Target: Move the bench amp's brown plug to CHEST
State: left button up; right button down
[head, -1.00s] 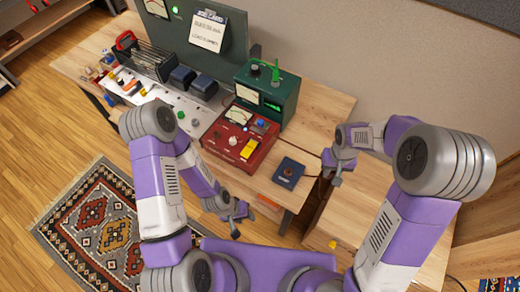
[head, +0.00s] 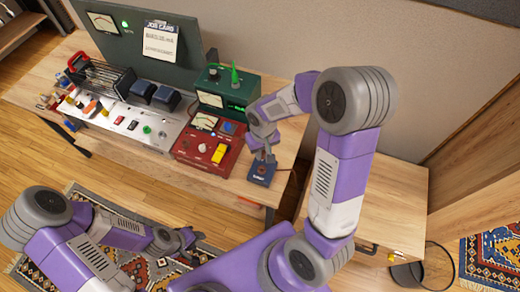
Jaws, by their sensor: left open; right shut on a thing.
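The bench amp (head: 150,128), a long silver chassis with tubes and transformers, stands on the bench at the left. Several small coloured plugs (head: 72,98) are at its left end; I cannot tell which is brown. My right gripper (head: 264,156) points down and is shut at the top of a small dark blue box (head: 260,176) by the bench's front edge. The exact part it grips is hidden. My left gripper (head: 188,239) is open and empty, low in front of the bench, above the rug. I cannot read a CHEST label.
A red meter unit (head: 190,155) and a green unit (head: 238,80) stand left of my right gripper. A job card (head: 160,42) hangs on the dark back panel. A wooden cabinet (head: 395,190) stands at the right. A patterned rug (head: 115,205) lies in front.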

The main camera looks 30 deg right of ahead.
jog(key=shift+f+b, duration=1.95)
jog(key=shift+f, duration=0.55)
jog(key=shift+f+b, duration=1.6)
jog(key=shift+f, duration=0.1)
jog(key=c, duration=0.9)
grip_release()
notch_tip(320, 180, up, 8)
jog(key=shift+f+p, duration=0.2)
jog(key=shift+p, duration=0.9)
